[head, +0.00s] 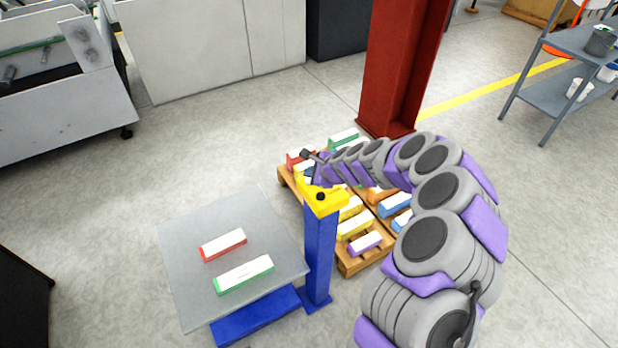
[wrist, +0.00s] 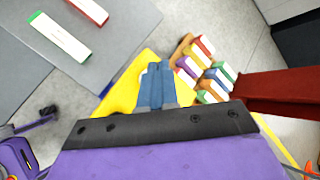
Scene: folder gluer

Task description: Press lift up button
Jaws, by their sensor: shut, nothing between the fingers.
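The lift has a grey platform (head: 190,262) and a blue post (head: 320,255) topped by a yellow control head (head: 325,203). A round black button or knob (head: 320,196) shows on the head's near side. No lift-up marking is readable. The yellow head also shows in the wrist view (wrist: 126,90), behind my gripper. My gripper (wrist: 155,72) is shut and empty, its blue fingers over the yellow surface. The fingers hide part of that surface, and I cannot tell whether they touch it. In the head view my arm reaches in from the right to just behind the yellow head.
A red-and-white box (head: 223,245) and a green-and-white box (head: 244,274) lie on the platform. A wooden pallet (head: 350,264) with several coloured boxes stands behind the post. A red column (head: 398,70) rises farther back. Open floor lies left of the platform.

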